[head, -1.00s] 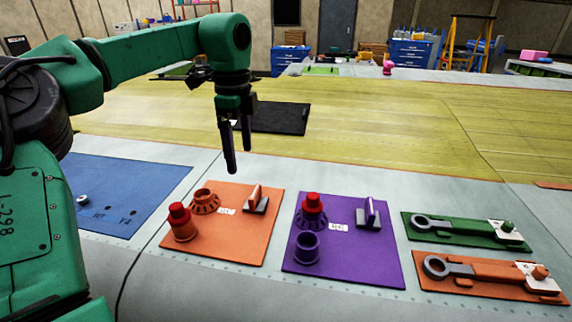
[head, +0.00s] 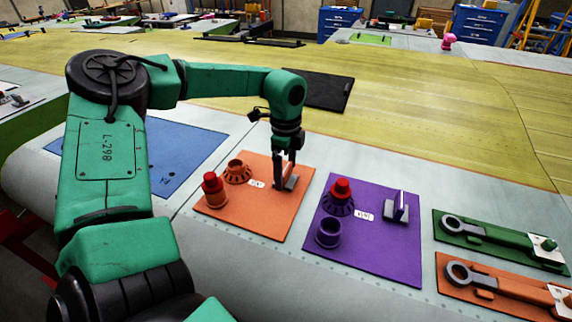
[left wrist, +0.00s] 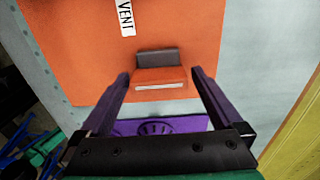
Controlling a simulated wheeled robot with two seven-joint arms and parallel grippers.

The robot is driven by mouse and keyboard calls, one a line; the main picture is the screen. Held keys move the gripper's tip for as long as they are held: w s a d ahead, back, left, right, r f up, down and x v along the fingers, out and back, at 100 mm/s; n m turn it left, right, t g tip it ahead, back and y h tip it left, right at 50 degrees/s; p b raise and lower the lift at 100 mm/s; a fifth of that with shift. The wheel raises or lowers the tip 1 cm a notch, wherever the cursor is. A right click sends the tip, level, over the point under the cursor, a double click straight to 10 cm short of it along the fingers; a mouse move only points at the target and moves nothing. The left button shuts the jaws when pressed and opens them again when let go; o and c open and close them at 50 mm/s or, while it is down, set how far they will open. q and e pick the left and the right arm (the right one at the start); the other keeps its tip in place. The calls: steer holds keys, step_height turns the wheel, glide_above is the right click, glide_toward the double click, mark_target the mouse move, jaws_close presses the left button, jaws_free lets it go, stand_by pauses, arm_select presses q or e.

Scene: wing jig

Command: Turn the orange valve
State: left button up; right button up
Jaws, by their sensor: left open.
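The orange valve (head: 291,184) is a small upright plate handle on a grey base, on the orange board (head: 262,222). In the head view my left gripper (head: 284,177) points down over it and partly hides it. In the left wrist view the valve (left wrist: 160,78) shows its orange and dark grey faces between the two fingers of the open left gripper (left wrist: 160,88). There is a gap on each side, and I see no finger touching it. My right gripper is not in view.
On the same board stand a red-topped orange fitting (head: 213,190) and an orange ring (head: 237,172). A purple board (head: 372,255) with similar fittings and a purple handle (head: 400,207) lies to the right. Wrench boards (head: 500,240) lie farther right.

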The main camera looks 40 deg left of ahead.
arm_select(q)
steer(key=shift+s, duration=0.2)
steer(key=shift+w, duration=0.15)
steer(key=c, duration=1.2)
steer(key=shift+f+m+b, duration=0.2)
steer(key=shift+m+b, duration=0.4)
steer(key=shift+b, duration=0.55)
steer(key=m+b, duration=0.5)
steer(key=m, duration=0.1)
steer(key=shift+r+m, duration=0.1)
steer(key=shift+m, duration=0.3)
steer(key=m+b, duration=0.1)
steer(key=m, duration=0.1)
steer(key=shift+m, duration=0.4)
steer(key=m, duration=0.3)
steer(key=shift+r+m+b, duration=0.1)
steer(key=shift+m+b, duration=0.2)
steer(key=shift+m, duration=1.7)
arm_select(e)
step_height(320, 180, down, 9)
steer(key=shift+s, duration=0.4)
